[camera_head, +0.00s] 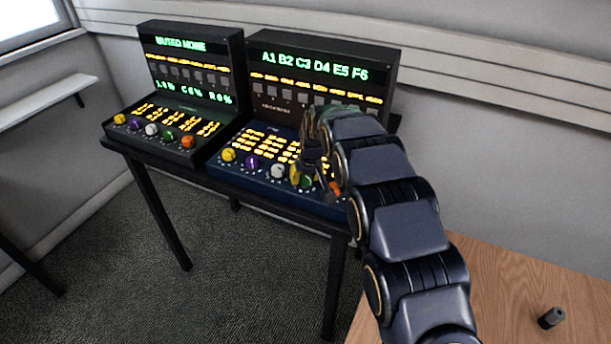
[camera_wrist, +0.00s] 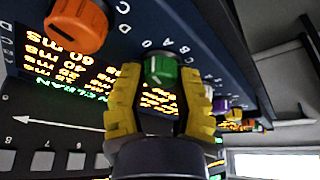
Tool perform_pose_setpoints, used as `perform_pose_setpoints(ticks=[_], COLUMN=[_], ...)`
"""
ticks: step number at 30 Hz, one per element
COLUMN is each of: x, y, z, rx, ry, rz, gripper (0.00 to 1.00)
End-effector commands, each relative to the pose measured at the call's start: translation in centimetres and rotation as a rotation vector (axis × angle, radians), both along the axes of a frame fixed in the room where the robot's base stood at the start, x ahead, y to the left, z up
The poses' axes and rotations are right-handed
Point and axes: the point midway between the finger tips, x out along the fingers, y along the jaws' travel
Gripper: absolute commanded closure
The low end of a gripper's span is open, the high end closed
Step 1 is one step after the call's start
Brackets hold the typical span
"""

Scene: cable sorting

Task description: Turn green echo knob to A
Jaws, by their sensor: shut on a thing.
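The green echo knob (camera_wrist: 162,70) is on the blue front panel of the right console, between my yellow fingertips in the wrist view. My gripper (camera_wrist: 160,76) is shut on it, with one finger on each side. Small white letters, including an A, are printed on the panel around the knob. A light mark shows on the knob, but its exact setting is hard to read. In the head view the green knob (camera_head: 307,182) shows partly behind my gripper (camera_head: 308,178).
An orange knob (camera_wrist: 77,25) sits beside the green one; white (camera_head: 278,171), purple (camera_head: 252,162) and yellow (camera_head: 229,154) knobs line the same panel. The left console (camera_head: 185,95) has its own knob row. A dark cylinder (camera_head: 551,317) stands on the wooden table (camera_head: 500,290).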

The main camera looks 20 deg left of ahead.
Motion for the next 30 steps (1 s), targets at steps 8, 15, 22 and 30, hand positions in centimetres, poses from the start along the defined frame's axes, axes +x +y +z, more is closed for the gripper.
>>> perform_pose_setpoints(ticks=[8,15,22,30], x=[0.06,0.07,-0.01,0.02], y=[-0.05,0.06,-0.03,0.07], z=[-0.16,-0.12,-0.20,-0.08], rx=[0.000,0.002,-0.002,0.003], ry=[0.000,-0.003,0.001,0.001], rz=[-0.168,-0.346,-0.478,-0.554], gripper=[1.00,1.00,1.00,1.00])
